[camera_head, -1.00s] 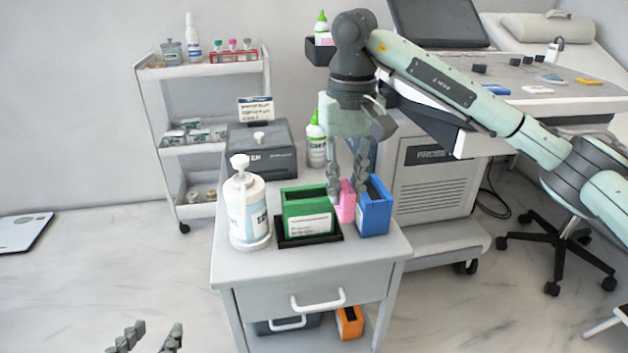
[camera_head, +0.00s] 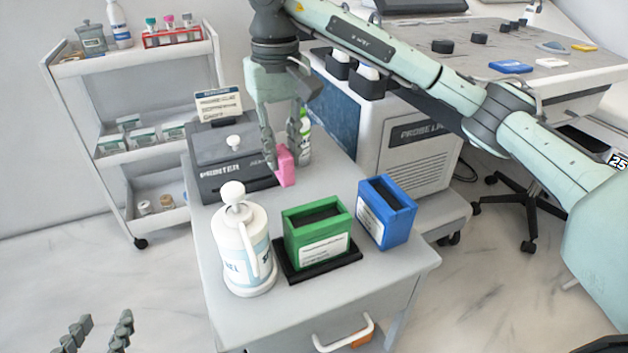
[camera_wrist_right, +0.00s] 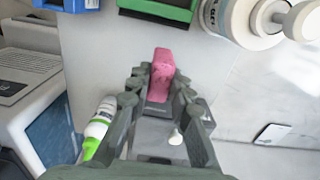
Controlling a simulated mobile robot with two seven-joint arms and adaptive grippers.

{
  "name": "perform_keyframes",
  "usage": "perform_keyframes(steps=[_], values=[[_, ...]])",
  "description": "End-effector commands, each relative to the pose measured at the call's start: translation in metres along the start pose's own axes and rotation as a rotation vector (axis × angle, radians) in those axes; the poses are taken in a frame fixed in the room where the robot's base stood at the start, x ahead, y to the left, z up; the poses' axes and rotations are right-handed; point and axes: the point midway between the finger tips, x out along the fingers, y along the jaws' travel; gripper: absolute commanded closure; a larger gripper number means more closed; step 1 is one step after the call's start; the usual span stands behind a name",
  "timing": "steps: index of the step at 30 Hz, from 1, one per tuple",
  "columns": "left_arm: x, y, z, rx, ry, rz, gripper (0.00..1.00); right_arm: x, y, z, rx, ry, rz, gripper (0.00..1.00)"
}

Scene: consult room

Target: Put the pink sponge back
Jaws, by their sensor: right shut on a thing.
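The pink sponge (camera_head: 286,166) is held upright between the fingers of my right gripper (camera_head: 283,158), which is shut on it. The sponge is in front of the grey printer box, behind the green and blue holders. In the right wrist view the sponge (camera_wrist_right: 162,74) sticks out past the fingertips of the gripper (camera_wrist_right: 158,84). A green open-topped holder (camera_head: 318,238) stands in a black tray (camera_head: 345,250), and a blue open-topped holder (camera_head: 386,212) stands to its right. My left gripper (camera_head: 96,334) is at the bottom left, fingers apart and empty, away from the cart.
A white pump bottle (camera_head: 240,245) stands left of the green holder. The grey printer box (camera_head: 225,165) and a green-capped bottle (camera_head: 304,140) are at the cart's back. A shelf trolley (camera_head: 125,130) stands at left. The cart top (camera_head: 320,185) is bare between sponge and holders.

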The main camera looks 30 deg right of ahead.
Motion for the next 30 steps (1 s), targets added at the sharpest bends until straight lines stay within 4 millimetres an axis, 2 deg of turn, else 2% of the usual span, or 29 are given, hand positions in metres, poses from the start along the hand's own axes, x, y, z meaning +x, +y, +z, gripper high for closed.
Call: perform_keyframes(steps=[9, 15, 20, 27, 30], values=[[0.001, 0.013, -0.026, -0.012, 0.125, 0.027, 0.60, 0.044, 0.065, -0.030, 0.007, -0.005, 0.001, 0.99], [0.000, 0.016, -0.034, -0.016, 0.164, 0.034, 0.60, 0.061, 0.090, -0.043, 0.003, -0.003, 0.000, 0.99], [-0.001, 0.017, -0.037, -0.017, 0.177, 0.037, 0.60, 0.068, 0.096, -0.046, 0.000, -0.001, 0.001, 0.99], [-0.002, 0.021, -0.046, -0.021, 0.226, 0.045, 0.60, 0.101, 0.095, -0.045, 0.001, -0.004, 0.000, 0.99], [-0.004, 0.023, -0.051, -0.024, 0.247, 0.050, 0.60, 0.105, 0.095, -0.045, 0.001, -0.001, 0.001, 0.99]])
